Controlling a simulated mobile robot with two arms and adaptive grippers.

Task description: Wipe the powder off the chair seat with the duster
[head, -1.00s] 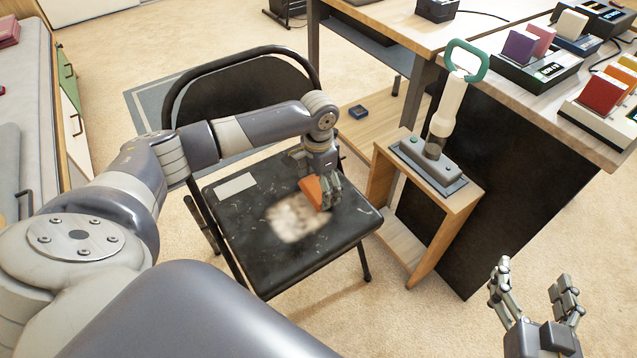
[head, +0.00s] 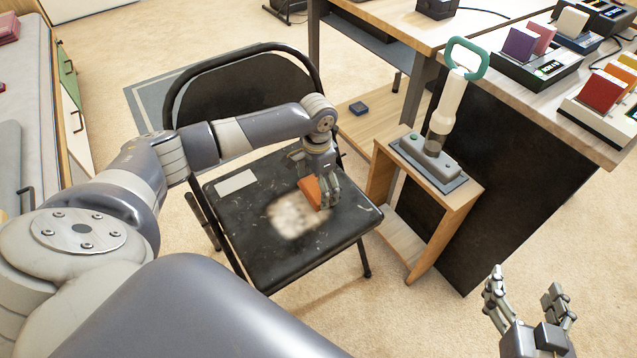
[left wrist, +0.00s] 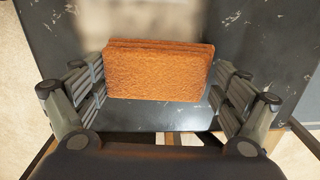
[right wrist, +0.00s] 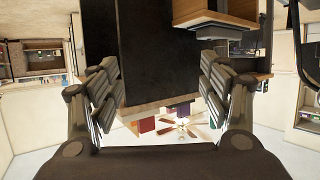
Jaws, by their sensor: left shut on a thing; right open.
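The black folding chair's seat (head: 250,245) carries a pale, blurry patch of powder (head: 291,216) near its middle. My left gripper (head: 321,202) is shut on the orange-brown duster (head: 309,191), which is at the seat by the patch's right edge. The gripper partly hides the duster in the head view. In the left wrist view the duster (left wrist: 158,70) sits between both fingers, with the dark scuffed seat around it. I cannot tell whether it presses on the seat. My right gripper (head: 525,290) is open and empty at the lower right, away from the chair.
A white card-like patch (head: 235,182) lies on the seat's left. A small wooden stand (head: 459,202) holding a grey device with a green-handled piece is close right of the chair. The desk (head: 543,93), with several small devices, is beyond. Carpet is clear in front.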

